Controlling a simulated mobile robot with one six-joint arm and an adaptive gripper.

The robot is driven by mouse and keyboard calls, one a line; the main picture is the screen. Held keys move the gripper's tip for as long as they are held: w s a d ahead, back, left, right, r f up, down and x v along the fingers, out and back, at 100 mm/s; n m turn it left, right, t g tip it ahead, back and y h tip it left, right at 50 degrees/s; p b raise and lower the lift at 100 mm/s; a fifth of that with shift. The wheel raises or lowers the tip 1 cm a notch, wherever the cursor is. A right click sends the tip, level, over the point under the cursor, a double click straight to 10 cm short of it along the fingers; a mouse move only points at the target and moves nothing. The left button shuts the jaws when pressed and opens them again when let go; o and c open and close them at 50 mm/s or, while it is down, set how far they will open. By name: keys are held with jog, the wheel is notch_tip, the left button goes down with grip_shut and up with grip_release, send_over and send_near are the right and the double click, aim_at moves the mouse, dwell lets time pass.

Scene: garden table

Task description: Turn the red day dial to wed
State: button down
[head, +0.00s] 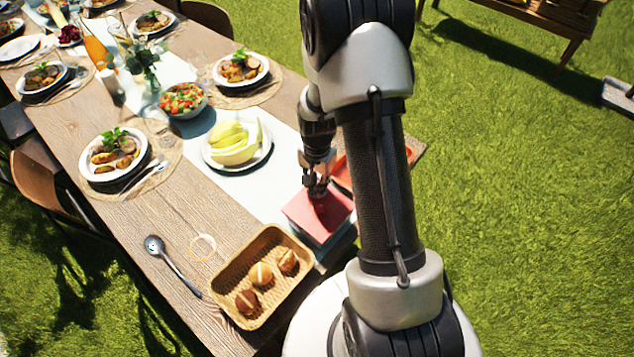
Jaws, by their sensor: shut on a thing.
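A block with a flat red top (300,210) and greyish sides stands at the table's near right edge, partly behind my arm. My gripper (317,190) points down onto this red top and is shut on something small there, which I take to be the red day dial. The fingers and their shadow cover the dial, so its pointer and any day letters cannot be read.
A wicker basket (228,282) with several bread rolls stands left of the block. A plate of melon slices (237,164) is behind it. A slotted spoon (172,264) and a pale ring (203,247) lie on the bare wood. An orange-red item shows partly behind my arm.

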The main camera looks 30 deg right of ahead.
jog(key=c, duration=1.5)
grip_release()
notch_tip(320, 180, up, 12)
jog(key=shift+r, duration=0.1)
